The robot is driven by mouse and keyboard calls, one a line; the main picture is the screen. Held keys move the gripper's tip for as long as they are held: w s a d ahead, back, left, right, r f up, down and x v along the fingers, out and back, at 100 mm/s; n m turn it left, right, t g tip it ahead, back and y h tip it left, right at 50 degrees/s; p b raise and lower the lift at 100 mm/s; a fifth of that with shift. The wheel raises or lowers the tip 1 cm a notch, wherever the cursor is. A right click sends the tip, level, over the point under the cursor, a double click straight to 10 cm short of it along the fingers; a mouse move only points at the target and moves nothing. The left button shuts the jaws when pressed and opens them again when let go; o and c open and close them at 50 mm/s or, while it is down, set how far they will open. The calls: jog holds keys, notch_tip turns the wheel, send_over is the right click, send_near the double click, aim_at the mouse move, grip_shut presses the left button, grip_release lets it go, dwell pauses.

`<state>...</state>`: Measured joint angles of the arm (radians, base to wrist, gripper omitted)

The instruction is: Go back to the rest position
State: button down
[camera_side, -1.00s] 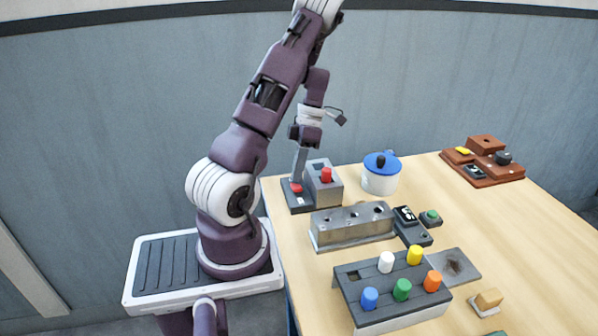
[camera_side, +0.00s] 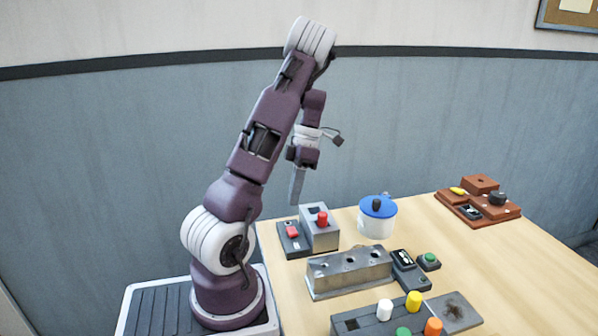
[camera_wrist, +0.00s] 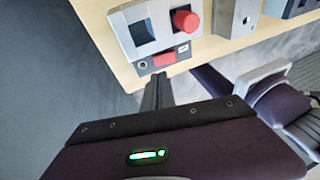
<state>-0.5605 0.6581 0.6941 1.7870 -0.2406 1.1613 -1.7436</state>
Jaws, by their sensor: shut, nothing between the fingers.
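My gripper (camera_side: 296,203) points down in the side view, its fingers shut and empty, above the back left edge of the table. In the wrist view the shut fingers (camera_wrist: 160,78) reach toward a base with a red switch (camera_wrist: 164,59). In the side view that red switch (camera_side: 292,231) lies just below and left of a grey block (camera_side: 328,238) with a red peg (camera_side: 322,218). The fingertips look apart from the switch, with a gap below them.
A metal block with holes (camera_side: 350,282) stands in front. A white pot with a blue lid (camera_side: 377,222) stands behind it. A rack with coloured pegs (camera_side: 350,325) is at the front, and a brown fixture (camera_side: 470,216) is at the far right. The air around my arm is clear.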

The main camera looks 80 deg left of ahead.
jog(key=a+v, duration=0.1)
jog(key=v, duration=0.7)
jog(key=w+d+r+m+t, duration=0.1)
jog(key=w+d+r+m, duration=0.1)
jog(key=d+m, duration=0.25)
jog(key=w+d+r+m+t, duration=0.1)
jog(key=w+d+r+m, duration=0.15)
jog(key=d, duration=0.25)
jog(key=s+d+r+m+t+y, duration=0.2)
jog(key=d+r+m+t, duration=0.15)
jog(key=d+m, duration=0.9)
jog(key=s+d+m+t, duration=0.3)
jog(key=s+d+m, duration=0.5)
jog(key=d+m, duration=0.4)
jog(key=m, duration=0.4)
jog(key=shift+s+d+f+y, duration=0.2)
jog(key=shift+s+d+y, duration=0.1)
jog(key=shift+s, duration=0.05)
